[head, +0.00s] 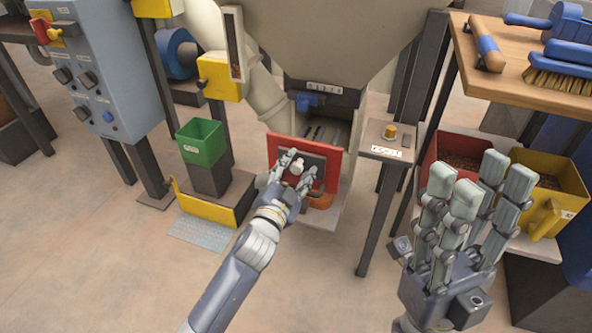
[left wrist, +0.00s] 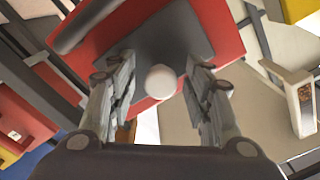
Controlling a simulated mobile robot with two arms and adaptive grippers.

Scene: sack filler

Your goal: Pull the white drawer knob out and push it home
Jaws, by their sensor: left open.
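The white drawer knob (head: 297,166) is on the front of a red drawer (head: 277,146) with a dark plate, below the filler hopper. In the left wrist view the knob (left wrist: 161,82) is a round white ball between the fingers. My left gripper (head: 296,172) is open, with its fingers on either side of the knob; gaps show between the fingers and the knob in the left wrist view. My right gripper (head: 478,190) stands at the right with its fingers pointing up and spread apart, holding nothing.
A green bin (head: 201,143) on a yellow-edged stand is left of the drawer. A small shelf with a brass knob (head: 389,131) is to its right. Red and yellow bins (head: 546,170) stand beyond my right gripper, under a wooden bench (head: 508,75). The floor in front is clear.

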